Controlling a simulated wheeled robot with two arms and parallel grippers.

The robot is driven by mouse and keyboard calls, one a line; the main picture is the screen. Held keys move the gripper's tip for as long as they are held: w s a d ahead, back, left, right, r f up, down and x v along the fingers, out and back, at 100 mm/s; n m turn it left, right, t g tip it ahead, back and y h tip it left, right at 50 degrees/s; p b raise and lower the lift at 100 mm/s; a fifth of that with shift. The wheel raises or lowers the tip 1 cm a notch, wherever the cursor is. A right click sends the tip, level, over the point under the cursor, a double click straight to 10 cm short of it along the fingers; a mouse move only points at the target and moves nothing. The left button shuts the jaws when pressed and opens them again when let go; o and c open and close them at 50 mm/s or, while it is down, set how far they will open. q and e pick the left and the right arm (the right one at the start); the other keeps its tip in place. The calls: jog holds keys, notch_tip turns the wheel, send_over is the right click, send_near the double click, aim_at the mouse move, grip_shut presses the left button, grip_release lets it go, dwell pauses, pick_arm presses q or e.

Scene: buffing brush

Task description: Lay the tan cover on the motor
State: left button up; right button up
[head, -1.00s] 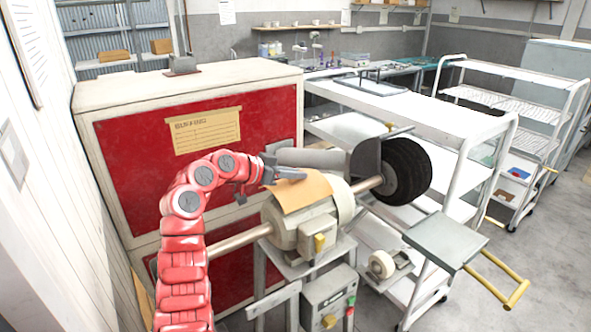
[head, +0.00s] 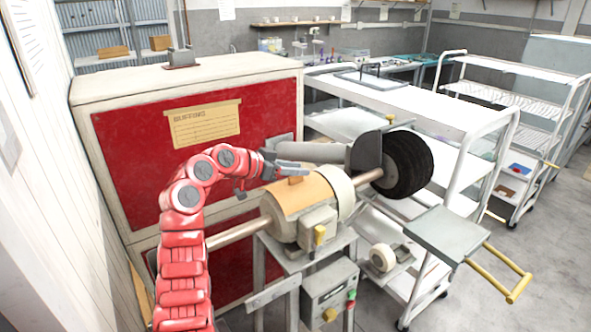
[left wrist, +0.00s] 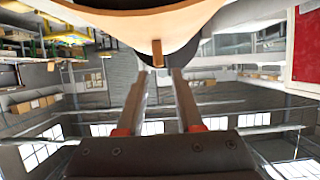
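The tan cover (head: 299,195) lies curved over the top of the cream motor (head: 318,222) and appears to rest on it. A small tab (head: 295,180) stands up from the cover. My left gripper (head: 303,169) is just above the cover by the tab. In the left wrist view the two fingers (left wrist: 159,76) are apart with nothing between them. The tab (left wrist: 157,54) is just beyond the fingertips, and the cover's curved edge (left wrist: 120,22) shows above it. My right gripper is not in view.
A black buffing wheel (head: 407,164) is on the motor's shaft at the right, beside a grey duct (head: 312,152). A red-fronted cabinet (head: 150,160) stands behind. A grey tool rest (head: 446,233) with yellow handles and white carts (head: 425,110) are to the right.

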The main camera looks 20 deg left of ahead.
aim_at(284, 187)
pick_arm(q)
jog(key=shift+r+p, duration=0.35)
jog(key=shift+p, duration=0.15)
jog(key=shift+r+p, duration=0.5)
jog(key=shift+p, duration=0.15)
jog(key=s+a+b, duration=0.2)
jog(key=shift+s+a+r+b, duration=0.1)
jog(key=shift+s+b, duration=0.2)
jog(key=shift+b, duration=0.05)
jog(key=b+v, duration=0.1)
jog(key=v, duration=0.2)
jog(key=b+v, duration=0.1)
jog(key=v, duration=0.1)
jog(key=b+v, duration=0.1)
jog(key=v, duration=0.2)
jog(key=shift+s+r, duration=0.15)
jog(key=shift+r, duration=0.35)
